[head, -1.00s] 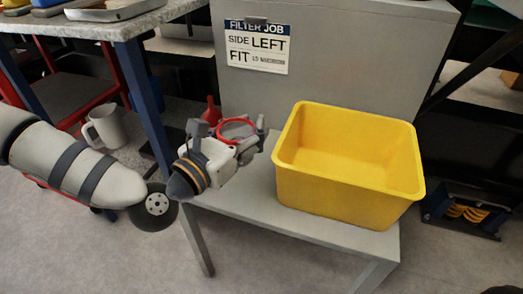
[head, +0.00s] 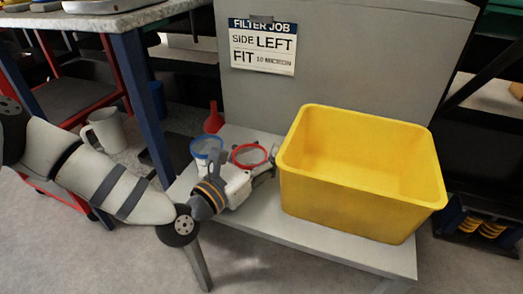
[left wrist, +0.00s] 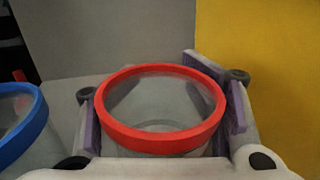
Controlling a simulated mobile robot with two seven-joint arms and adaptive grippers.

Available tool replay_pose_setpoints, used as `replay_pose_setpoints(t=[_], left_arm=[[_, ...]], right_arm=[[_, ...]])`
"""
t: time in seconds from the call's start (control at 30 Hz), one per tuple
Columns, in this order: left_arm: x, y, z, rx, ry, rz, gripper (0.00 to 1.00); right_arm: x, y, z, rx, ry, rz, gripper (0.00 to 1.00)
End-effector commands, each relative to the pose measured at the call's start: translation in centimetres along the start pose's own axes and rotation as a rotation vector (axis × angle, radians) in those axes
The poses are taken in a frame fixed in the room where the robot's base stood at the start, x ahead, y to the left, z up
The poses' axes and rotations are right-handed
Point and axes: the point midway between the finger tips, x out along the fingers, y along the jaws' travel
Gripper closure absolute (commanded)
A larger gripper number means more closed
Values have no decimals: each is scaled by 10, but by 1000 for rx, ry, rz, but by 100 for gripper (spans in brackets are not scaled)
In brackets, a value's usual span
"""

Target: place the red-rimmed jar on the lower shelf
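The clear jar with a red rim (head: 249,155) is between the fingers of my left gripper (head: 252,172), just left of the yellow bin. In the left wrist view the red rim (left wrist: 160,140) faces the camera, with a purple-padded finger close against each side; the gripper (left wrist: 163,112) looks shut on the jar. The jar is over the grey lower shelf (head: 300,233); its base is hidden, so I cannot tell whether it touches. My right gripper is not in view.
A blue-rimmed jar (head: 207,147) stands left of the red-rimmed one, also seen in the left wrist view (left wrist: 20,118). A red funnel (head: 214,118) is behind. The yellow bin (head: 340,195) fills the shelf's right part. A grey panel with a sign (head: 262,48) rises behind.

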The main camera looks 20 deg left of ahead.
Motion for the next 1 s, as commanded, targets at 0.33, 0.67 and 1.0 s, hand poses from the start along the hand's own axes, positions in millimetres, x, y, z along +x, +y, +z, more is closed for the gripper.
replay_pose_setpoints(t=[0.33,0.67,1.0], left_arm=[[0,0,1,0,-1,0,41],[-48,0,6,-2,2,2,41],[-116,0,5,0,-1,2,41]], right_arm=[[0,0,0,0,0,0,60],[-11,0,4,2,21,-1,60],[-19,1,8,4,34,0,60]])
